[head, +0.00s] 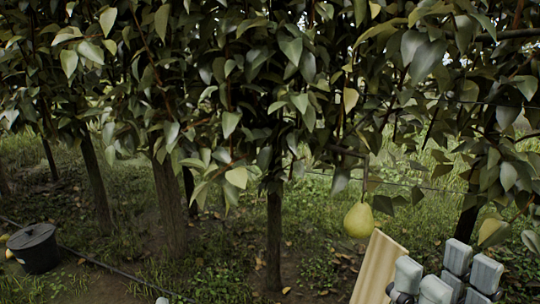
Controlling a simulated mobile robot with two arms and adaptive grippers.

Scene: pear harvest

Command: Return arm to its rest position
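My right gripper (447,275) is at the bottom right, its several pale grey, block-like fingertips pointing up. I see nothing held between them, but from this angle I cannot tell how far apart the fingers are. A yellow-green pear (358,220) hangs from a branch up and to the left of the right gripper, apart from it in the picture.
A tan board-like piece (378,268) stands tilted just left of the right gripper. A dark lidded bucket (36,248) is at the far left, with yellow fruit beside it. Leafy trees with trunks (273,240) cross the view. Grass lies between them.

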